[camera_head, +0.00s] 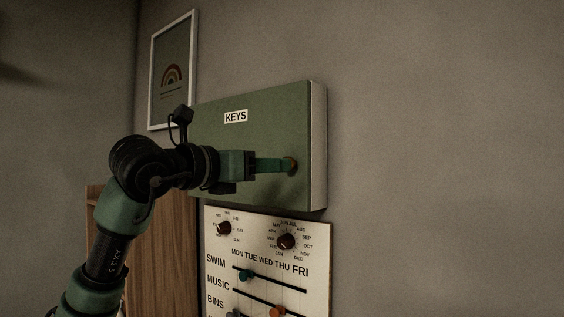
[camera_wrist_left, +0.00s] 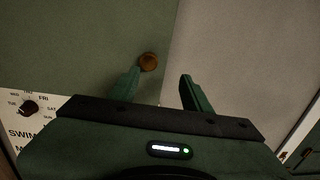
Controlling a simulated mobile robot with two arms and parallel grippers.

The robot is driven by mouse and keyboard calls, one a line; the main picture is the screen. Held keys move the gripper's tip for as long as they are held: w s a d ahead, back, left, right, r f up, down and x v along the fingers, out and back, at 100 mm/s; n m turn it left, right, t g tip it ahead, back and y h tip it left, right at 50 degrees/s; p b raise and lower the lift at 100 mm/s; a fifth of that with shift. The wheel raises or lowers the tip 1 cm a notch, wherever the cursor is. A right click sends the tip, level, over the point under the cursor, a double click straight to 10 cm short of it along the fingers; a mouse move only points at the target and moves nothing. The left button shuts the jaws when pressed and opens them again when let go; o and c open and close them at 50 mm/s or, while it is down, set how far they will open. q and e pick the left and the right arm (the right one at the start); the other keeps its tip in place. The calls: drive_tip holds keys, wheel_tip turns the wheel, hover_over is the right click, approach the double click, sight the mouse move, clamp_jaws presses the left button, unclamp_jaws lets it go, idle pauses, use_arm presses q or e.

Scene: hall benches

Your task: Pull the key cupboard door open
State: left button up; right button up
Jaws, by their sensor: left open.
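The key cupboard (camera_head: 265,110) is a green box on the wall with a white "KEYS" label, and its door (camera_head: 222,142) looks shut. A round brown knob (camera_head: 293,165) sits near the door's right edge. It also shows in the left wrist view (camera_wrist_left: 149,62), just beyond the tip of the left finger. My left gripper (camera_head: 288,165) is in front of the door by the knob. In the left wrist view its fingers (camera_wrist_left: 160,80) are open, and the knob is not clearly between them. My right gripper is in neither view.
Below the cupboard hangs a white board (camera_head: 318,255) with dials and coloured sliders. A framed rainbow picture (camera_head: 173,70) hangs at the upper left. A wooden panel (camera_head: 165,245) stands at the lower left. The wall (camera_head: 440,150) to the right is bare.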

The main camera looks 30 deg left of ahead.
use_arm(q)
drive_tip(key=w+a+y+p, duration=0.1)
drive_tip(key=w+p, duration=0.2)
drive_tip(key=w, duration=0.4)
drive_tip(key=shift+w+r+n+p, duration=0.2)
drive_tip(key=shift+r+n+p, duration=0.1)
drive_tip(key=shift+n+p, duration=0.1)
clamp_jaws()
idle(1.1)
